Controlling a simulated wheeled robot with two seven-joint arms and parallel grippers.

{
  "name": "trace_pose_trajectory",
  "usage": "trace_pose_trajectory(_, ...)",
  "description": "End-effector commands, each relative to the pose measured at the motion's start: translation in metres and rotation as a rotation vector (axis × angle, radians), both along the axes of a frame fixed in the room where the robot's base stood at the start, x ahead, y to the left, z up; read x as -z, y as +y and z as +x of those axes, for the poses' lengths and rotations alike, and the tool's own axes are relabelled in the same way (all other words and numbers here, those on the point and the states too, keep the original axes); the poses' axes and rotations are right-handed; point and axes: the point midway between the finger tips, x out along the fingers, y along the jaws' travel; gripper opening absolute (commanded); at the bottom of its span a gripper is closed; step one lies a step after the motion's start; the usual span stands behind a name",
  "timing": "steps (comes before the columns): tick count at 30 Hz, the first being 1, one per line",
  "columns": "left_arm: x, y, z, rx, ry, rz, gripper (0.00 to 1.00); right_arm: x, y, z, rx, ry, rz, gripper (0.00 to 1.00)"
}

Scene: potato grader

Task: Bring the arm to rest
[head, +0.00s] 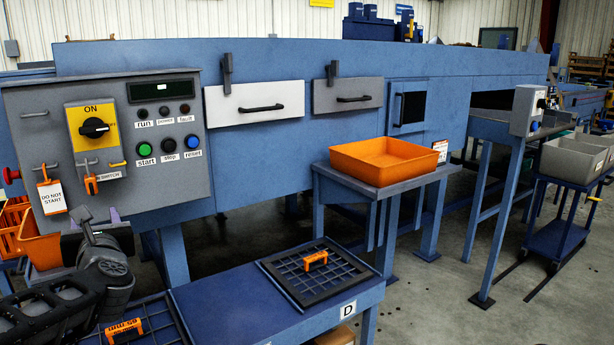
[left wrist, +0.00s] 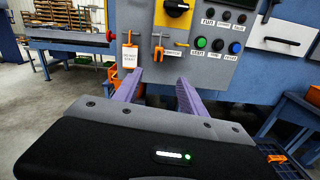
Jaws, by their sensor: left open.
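My left arm (head: 62,300) comes in from the lower left of the head view, black and bent. My left gripper (left wrist: 172,84) shows in the left wrist view with its two purple fingers apart and nothing between them. The fingers point toward the lower part of the grey control panel (left wrist: 213,62), below the orange lockout hasp (left wrist: 158,48). In the head view the gripper is mostly hidden behind my own wrist. I cannot tell the exact gap to the panel. My right gripper is in neither view.
The control panel carries a yellow ON switch (head: 93,127) and a "DO NOT START" tag (head: 51,197). A blue bench (head: 225,310) holds a black grid (head: 315,285). An orange tray (head: 385,160) stands on a side table. Orange bins (head: 40,246) sit at the left.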

Motion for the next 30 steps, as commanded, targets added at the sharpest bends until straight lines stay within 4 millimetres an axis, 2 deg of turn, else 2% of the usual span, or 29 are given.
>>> trace_pose_trajectory(5, 0.002, -0.005, 0.003, 0.026, 0.095, 0.127, 0.49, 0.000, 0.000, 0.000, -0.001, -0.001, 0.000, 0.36)
trace_pose_trajectory(10, 0.009, -0.017, 0.009, 0.077, 0.238, 0.333, 0.49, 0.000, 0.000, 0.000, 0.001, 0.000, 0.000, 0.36)
trace_pose_trajectory(14, 0.036, -0.035, 0.019, 0.156, 0.409, 0.557, 0.49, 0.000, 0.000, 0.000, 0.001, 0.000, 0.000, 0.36)
trace_pose_trajectory(17, 0.076, -0.058, 0.031, 0.262, 0.585, 0.785, 0.49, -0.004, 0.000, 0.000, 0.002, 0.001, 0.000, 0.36)
trace_pose_trajectory(20, 0.135, -0.091, 0.040, 0.424, 0.775, 1.058, 0.49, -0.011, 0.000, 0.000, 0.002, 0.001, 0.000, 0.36)
trace_pose_trajectory(21, 0.163, -0.107, 0.041, 0.507, 0.846, 1.177, 0.49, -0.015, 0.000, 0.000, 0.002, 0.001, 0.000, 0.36)
trace_pose_trajectory(23, 0.207, -0.133, 0.037, 0.641, 0.934, 1.350, 0.49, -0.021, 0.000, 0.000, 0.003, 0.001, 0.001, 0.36)
trace_pose_trajectory(24, 0.236, -0.150, 0.032, 0.733, 0.978, 1.460, 0.49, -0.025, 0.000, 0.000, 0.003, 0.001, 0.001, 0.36)
trace_pose_trajectory(26, 0.277, -0.175, 0.019, 0.876, 1.023, 1.616, 0.49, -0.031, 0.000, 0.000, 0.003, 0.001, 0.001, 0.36)
trace_pose_trajectory(27, 0.304, -0.192, 0.008, 0.975, 1.039, 1.715, 0.49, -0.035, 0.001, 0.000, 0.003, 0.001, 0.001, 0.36)
trace_pose_trajectory(29, 0.342, -0.217, -0.013, 1.127, 1.041, 1.853, 0.49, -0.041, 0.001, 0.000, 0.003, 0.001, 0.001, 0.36)
trace_pose_trajectory(30, 0.365, -0.233, -0.030, 1.229, 1.029, 1.937, 0.49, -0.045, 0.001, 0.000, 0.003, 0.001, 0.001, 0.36)
